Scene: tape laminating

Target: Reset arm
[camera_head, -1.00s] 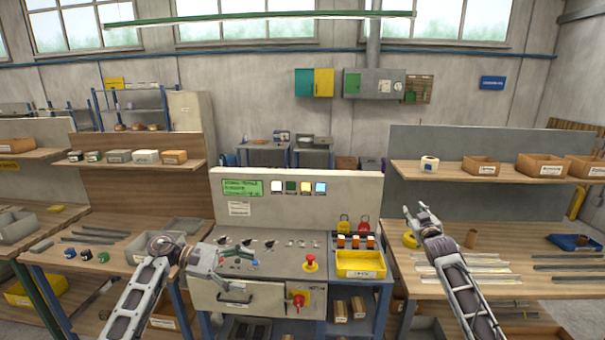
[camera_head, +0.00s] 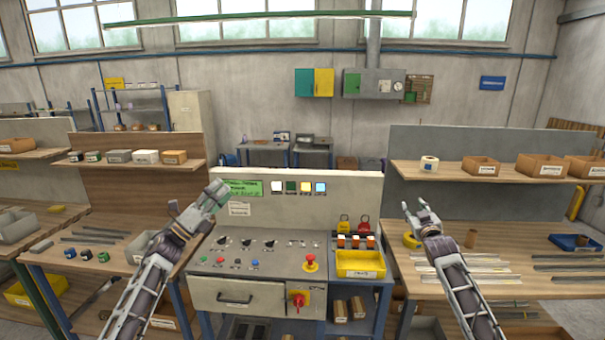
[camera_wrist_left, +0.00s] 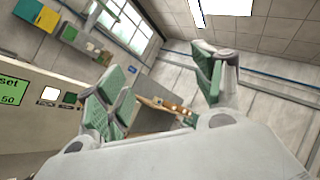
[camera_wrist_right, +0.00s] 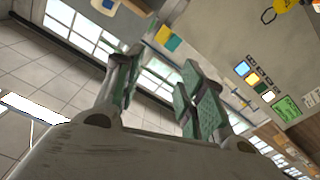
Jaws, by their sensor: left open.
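My left gripper (camera_head: 196,202) is raised with its fingers pointing up, in front of the left edge of the control panel's upright board. It is open and empty; its spread fingers with green pads also show in the left wrist view (camera_wrist_left: 160,85). My right gripper (camera_head: 414,209) is raised in front of the right bench, fingers up. It is open and empty; a gap shows between its green-padded fingers in the right wrist view (camera_wrist_right: 155,85). Neither gripper touches anything.
The control console (camera_head: 265,264) has knobs, coloured buttons and a red emergency button (camera_head: 310,261). A yellow bin (camera_head: 360,264) stands to its right. The right bench (camera_head: 400,286) holds metal strips and a yellow tape roll (camera_head: 410,240). The left bench (camera_head: 55,260) holds small parts.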

